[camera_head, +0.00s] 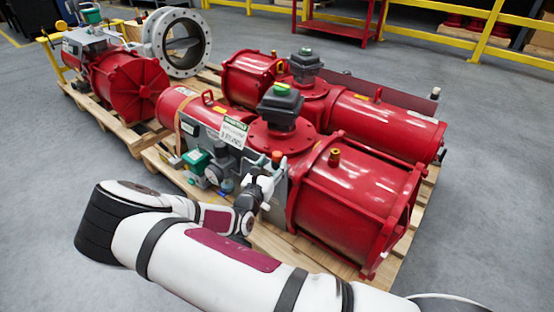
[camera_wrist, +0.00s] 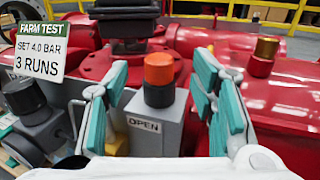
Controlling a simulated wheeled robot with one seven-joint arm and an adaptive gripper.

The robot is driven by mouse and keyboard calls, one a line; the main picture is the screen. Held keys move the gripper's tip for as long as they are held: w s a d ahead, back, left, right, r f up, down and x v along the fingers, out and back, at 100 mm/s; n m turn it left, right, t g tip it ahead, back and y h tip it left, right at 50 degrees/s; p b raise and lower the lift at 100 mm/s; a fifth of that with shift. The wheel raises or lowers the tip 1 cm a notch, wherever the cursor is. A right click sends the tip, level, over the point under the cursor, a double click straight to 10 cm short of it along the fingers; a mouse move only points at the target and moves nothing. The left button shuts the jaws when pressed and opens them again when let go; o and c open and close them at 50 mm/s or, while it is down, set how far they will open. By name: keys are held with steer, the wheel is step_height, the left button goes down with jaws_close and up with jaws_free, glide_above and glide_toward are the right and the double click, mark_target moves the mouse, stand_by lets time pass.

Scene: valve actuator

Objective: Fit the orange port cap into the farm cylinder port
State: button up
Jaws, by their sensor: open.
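The orange cap (camera_wrist: 158,68) sits upright on a dark round base on top of a grey box (camera_wrist: 150,130) marked OPEN in the wrist view. It shows small in the head view (camera_head: 277,157). My gripper (camera_wrist: 160,88) is open, with teal-padded fingers to the left and right of the cap, apart from it. My gripper also shows in the head view (camera_head: 262,186), in front of the near actuator. A brass fitting (camera_wrist: 265,48) stands on the red cylinder at right, also in the head view (camera_head: 334,157). I cannot tell whether this is the farm cylinder port.
A FARM TEST sign (camera_wrist: 40,45) stands at left, above a grey unit with a black knob (camera_wrist: 25,95). Red actuators (camera_head: 350,205) crowd the wooden pallet (camera_head: 290,250). The floor in front is clear.

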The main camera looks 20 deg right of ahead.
mark_target(275, 158)
steer(key=x, duration=0.1)
steer(key=b+x, duration=0.1)
steer(key=x, duration=0.1)
steer(key=b+x, duration=0.1)
steer(key=shift+w+d+f, duration=0.15)
steer(key=shift+w+f, duration=0.2)
steer(key=shift+w+d+r, duration=0.15)
steer(key=shift+w, duration=0.05)
jaws_close()
